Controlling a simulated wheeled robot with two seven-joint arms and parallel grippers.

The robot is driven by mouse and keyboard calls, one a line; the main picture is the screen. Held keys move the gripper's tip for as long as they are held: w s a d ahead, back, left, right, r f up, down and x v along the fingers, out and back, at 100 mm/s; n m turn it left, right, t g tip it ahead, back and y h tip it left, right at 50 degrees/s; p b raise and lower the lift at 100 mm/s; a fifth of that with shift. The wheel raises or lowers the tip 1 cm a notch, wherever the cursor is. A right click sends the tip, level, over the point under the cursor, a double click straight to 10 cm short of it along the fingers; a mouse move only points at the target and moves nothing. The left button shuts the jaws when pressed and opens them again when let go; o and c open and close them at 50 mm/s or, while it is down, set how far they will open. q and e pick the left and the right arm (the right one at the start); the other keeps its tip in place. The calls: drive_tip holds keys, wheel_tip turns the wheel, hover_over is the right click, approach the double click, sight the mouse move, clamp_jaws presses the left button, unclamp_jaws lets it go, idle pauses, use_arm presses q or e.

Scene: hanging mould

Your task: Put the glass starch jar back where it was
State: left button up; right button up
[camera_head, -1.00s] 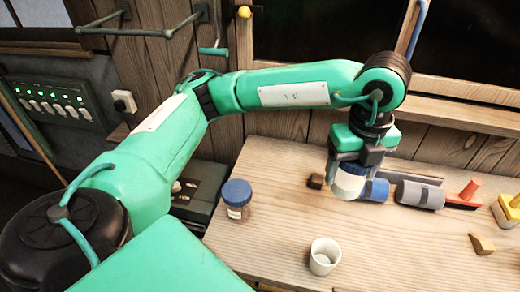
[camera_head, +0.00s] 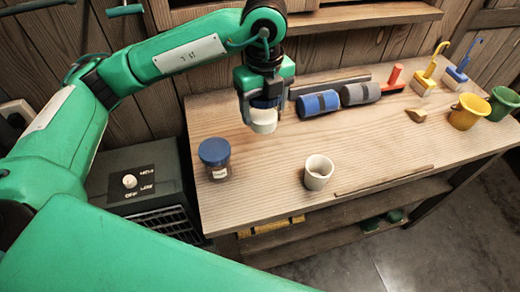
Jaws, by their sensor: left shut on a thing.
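A second jar (camera_head: 215,160), with a blue lid, brownish glass and a pale label, stands on the bench to the left and nearer me. My right gripper is not in view.
A white cup (camera_head: 318,172) stands near the front edge. A blue roller (camera_head: 318,104) and a grey roller (camera_head: 360,93) lie right of the gripper, then brushes, a yellow mug (camera_head: 468,111) and a green mug (camera_head: 502,103). Bare bench lies between the held jar and the cup.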

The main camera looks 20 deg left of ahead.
use_arm(q)
wheel_tip(320, 180, down, 12)
drive_tip(key=shift+a+r+p, duration=0.1)
drive_tip(key=shift+r+p, duration=0.1)
drive_tip(key=shift+p, duration=0.85)
wheel_tip(320, 180, down, 2)
drive_tip(key=shift+s+f+p, duration=0.1)
drive_tip(key=shift+f+p, duration=0.15)
drive_tip(key=shift+p, duration=0.05)
drive_tip(key=shift+f, duration=0.45)
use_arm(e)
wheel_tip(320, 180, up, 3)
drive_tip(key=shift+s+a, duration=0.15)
use_arm(q)
drive_tip(key=shift+f, duration=0.15)
drive_tip(key=o, duration=1.1)
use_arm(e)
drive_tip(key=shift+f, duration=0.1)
